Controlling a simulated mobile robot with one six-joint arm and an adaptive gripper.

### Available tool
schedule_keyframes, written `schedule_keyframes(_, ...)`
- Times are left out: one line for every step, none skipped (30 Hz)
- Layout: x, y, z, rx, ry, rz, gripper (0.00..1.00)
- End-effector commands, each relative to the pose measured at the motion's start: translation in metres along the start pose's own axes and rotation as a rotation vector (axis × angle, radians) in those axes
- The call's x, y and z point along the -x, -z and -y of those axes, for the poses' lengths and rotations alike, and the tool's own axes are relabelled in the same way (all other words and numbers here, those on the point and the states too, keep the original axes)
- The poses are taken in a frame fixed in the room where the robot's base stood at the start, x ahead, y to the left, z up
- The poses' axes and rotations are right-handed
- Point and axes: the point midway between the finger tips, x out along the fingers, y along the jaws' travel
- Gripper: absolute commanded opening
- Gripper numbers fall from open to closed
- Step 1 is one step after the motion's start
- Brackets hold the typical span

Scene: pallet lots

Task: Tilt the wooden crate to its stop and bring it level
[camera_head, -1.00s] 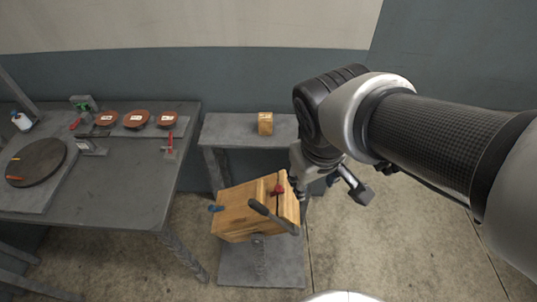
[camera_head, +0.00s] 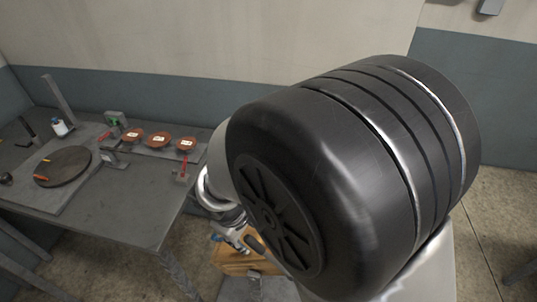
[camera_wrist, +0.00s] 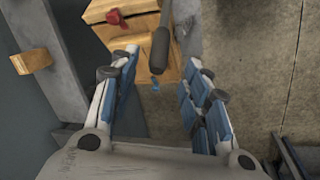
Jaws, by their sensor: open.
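The wooden crate (camera_head: 236,264) is low in the middle of the head view, mostly hidden by my arm. In the wrist view its wood (camera_wrist: 142,42) shows at the top, beyond the fingers. A dark grey handle (camera_wrist: 160,48) reaches from the crate into the space between the fingertips, and a red part (camera_wrist: 116,17) sits on the crate to its left. My gripper (camera_wrist: 161,60) is open and empty, its two blue-padded fingers apart on either side of the handle's end. I cannot tell whether they touch it, nor how far the crate is tilted.
A small wooden block (camera_wrist: 32,61) is left of the crate in the wrist view, by a grey support (camera_wrist: 52,50). In the head view a grey workbench (camera_head: 120,215) stands left with red discs (camera_head: 159,139) and a dark round plate (camera_head: 62,166). Concrete floor is open at right.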

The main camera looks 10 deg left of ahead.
Motion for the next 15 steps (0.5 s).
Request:
schedule_keyframes(-0.016, -0.001, 0.001, -0.001, 0.002, 0.004, 0.43)
schedule_keyframes(-0.023, -0.001, 0.001, -0.001, 0.002, 0.004, 0.43)
schedule_keyframes(-0.032, -0.001, 0.001, -0.001, 0.001, 0.004, 0.43)
schedule_keyframes(-0.038, -0.001, 0.001, -0.001, 0.002, 0.003, 0.43)
schedule_keyframes(-0.044, -0.001, 0.001, -0.001, 0.002, 0.004, 0.43)
schedule_keyframes(-0.052, -0.001, 0.001, -0.002, 0.002, 0.004, 0.43)
schedule_keyframes(-0.058, -0.001, 0.001, -0.002, 0.001, 0.003, 0.43)
schedule_keyframes(-0.064, -0.001, 0.001, -0.002, 0.002, 0.003, 0.43)
schedule_keyframes(-0.07, -0.001, 0.001, -0.002, 0.002, 0.003, 0.43)
schedule_keyframes(-0.074, -0.001, 0.001, -0.001, 0.001, 0.002, 0.43)
schedule_keyframes(-0.079, -0.001, 0.001, -0.001, 0.001, 0.001, 0.43)
schedule_keyframes(-0.083, 0.0, 0.001, -0.002, 0.001, 0.001, 0.43)
schedule_keyframes(-0.086, 0.0, 0.001, -0.003, 0.001, 0.001, 0.43)
schedule_keyframes(-0.089, 0.0, 0.0, -0.003, 0.001, 0.001, 0.43)
schedule_keyframes(-0.092, 0.0, 0.0, -0.002, 0.0, 0.001, 0.43)
